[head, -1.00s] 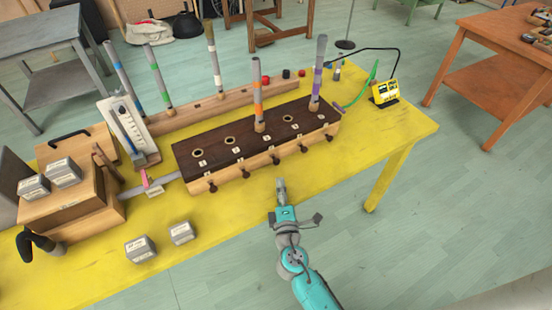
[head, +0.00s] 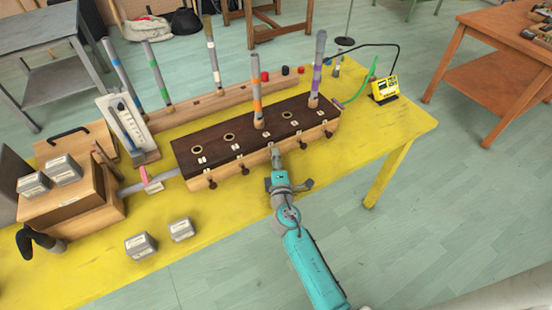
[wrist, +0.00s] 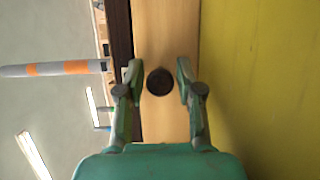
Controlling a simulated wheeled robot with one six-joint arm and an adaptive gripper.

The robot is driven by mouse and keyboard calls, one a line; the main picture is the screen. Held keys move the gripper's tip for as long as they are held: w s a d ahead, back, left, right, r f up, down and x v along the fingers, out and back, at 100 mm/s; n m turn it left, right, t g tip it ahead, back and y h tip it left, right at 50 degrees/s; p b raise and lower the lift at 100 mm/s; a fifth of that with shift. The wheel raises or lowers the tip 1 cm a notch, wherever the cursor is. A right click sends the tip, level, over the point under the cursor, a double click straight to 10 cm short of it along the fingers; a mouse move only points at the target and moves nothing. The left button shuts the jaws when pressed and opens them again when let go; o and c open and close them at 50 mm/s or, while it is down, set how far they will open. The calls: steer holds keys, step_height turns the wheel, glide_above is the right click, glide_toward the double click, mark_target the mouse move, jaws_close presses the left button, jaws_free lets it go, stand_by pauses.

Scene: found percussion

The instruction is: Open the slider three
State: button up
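The long wooden box (head: 262,159) with a dark top (head: 245,132) stands on the yellow table, a row of dark slider knobs along its front face. My gripper (head: 276,152) is at the middle of that front face and hides the third knob in the head view. In the wrist view, a round dark knob (wrist: 160,81) lies between the two fingers of my gripper (wrist: 158,68). The fingers are open, with a gap on either side of the knob. An orange-banded tube (head: 257,105) stands on the box above this place; the wrist view also shows it (wrist: 60,68).
Other knobs (head: 244,170) flank my gripper on both sides. A purple-banded tube (head: 316,75) stands at the box's right end. Two grey weights (head: 140,246) lie at the front left of the yellow table (head: 395,138). The table in front of the box's right half is clear.

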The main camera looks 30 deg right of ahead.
jaws_close()
steer(key=shift+s, duration=1.55)
jaws_free()
steer(key=v, duration=1.2)
